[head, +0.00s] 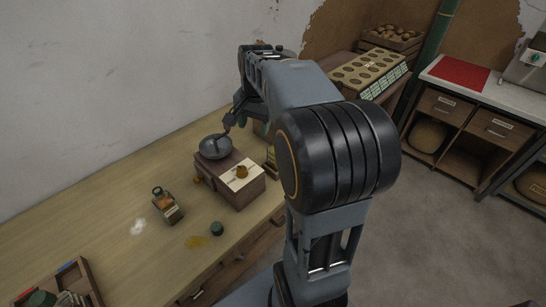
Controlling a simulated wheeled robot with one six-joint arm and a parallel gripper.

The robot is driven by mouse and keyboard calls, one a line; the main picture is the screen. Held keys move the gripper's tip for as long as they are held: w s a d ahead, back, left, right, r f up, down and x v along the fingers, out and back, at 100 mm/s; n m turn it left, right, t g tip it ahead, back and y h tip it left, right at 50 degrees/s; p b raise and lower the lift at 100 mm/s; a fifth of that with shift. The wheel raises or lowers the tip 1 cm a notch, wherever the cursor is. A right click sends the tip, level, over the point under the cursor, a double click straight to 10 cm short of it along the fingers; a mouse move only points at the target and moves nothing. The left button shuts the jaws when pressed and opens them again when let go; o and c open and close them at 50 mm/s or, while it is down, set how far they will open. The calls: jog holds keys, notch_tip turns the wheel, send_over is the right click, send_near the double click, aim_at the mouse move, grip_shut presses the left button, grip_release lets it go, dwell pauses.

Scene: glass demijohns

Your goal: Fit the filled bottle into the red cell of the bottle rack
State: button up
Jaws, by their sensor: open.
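A small square glass bottle (167,206) with amber contents and a green ring at its top stands upright on the wooden table, left of centre. A wooden rack (82,279) at the bottom left is cut off by the picture edge. It has a red mark (36,281) and a blue mark on its far rim, and dark green, rounded things sit inside. My gripper (232,119) shows as dark fingers above a grey dome, well beyond the bottle, open and apart from it. My arm hides part of the area behind it.
A yellow holed tray (366,73) stands at the back.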

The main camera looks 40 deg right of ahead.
jog(key=w+d+f+m+g+y, duration=0.1)
jog(key=w+d+m, duration=0.3)
jog(key=d+m, duration=0.55)
jog(key=f, duration=0.2)
jog(key=d+f+n, duration=0.1)
jog(key=f, duration=0.2)
jog(key=d+f+n, duration=0.1)
jog(key=f, duration=0.1)
jog(key=shift+w+d+f, duration=0.1)
jog(key=shift+w+f, duration=0.15)
jog(key=shift+f, duration=0.1)
jog(key=shift+a+f+p, duration=0.2)
jog(key=shift+f, duration=1.3)
jog(key=shift+a+f+p, duration=0.15)
jog(key=shift+f+p, duration=0.05)
jog(key=shift+f, duration=1.3)
grip_shut()
jog(key=shift+r, duration=0.1)
